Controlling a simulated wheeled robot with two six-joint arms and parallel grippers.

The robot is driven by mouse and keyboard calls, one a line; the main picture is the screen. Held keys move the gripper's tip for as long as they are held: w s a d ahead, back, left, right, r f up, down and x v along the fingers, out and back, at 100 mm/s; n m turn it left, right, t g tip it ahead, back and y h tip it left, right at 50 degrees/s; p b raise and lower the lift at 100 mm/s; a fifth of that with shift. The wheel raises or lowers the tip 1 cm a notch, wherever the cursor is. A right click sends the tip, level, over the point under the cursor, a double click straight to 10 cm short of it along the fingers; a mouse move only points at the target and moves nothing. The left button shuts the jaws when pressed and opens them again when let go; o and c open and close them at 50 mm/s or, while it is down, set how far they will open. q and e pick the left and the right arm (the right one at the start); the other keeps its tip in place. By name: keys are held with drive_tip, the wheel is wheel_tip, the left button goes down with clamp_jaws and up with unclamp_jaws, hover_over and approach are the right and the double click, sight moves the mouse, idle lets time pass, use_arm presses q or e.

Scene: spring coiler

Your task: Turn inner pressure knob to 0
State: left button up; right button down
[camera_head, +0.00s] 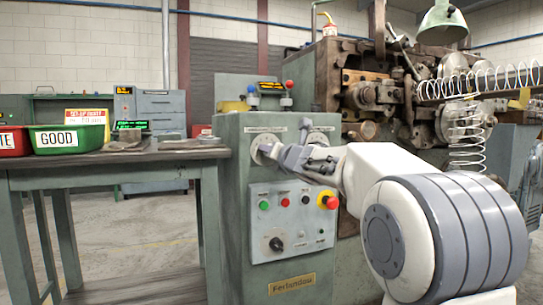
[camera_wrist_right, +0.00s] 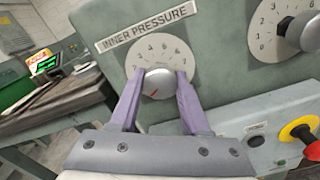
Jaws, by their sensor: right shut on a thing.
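The inner pressure knob (camera_wrist_right: 157,86) is a round silver knob on a white numbered dial (camera_wrist_right: 172,47) in the right wrist view. A label reading INNER PRESSURE (camera_wrist_right: 146,27) is above it. A short red mark on the knob points toward its lower left; the number it lines up with is hidden. My right gripper (camera_wrist_right: 159,78) is shut on the knob, one purple-grey finger on each side. In the head view my right gripper (camera_head: 272,151) reaches the left dial (camera_head: 259,143) on the green-grey cabinet and partly covers it. My left gripper is not in view.
A second dial (camera_wrist_right: 272,28) with its own knob sits to the right. Below are a panel of buttons (camera_head: 290,215) and a red-and-yellow emergency stop (camera_head: 328,200). A workbench (camera_head: 100,165) with a green GOOD bin (camera_head: 97,138) stands left.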

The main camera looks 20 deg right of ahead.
drive_tip(key=shift+f, duration=0.1)
idle(0.4)
drive_tip(key=shift+c, duration=1.8)
unclamp_jaws()
drive_tip(key=s, duration=1)
drive_tip(key=shift+s+d, duration=0.15)
drive_tip(key=shift+s, duration=0.1)
drive_tip(key=shift+p, duration=0.3)
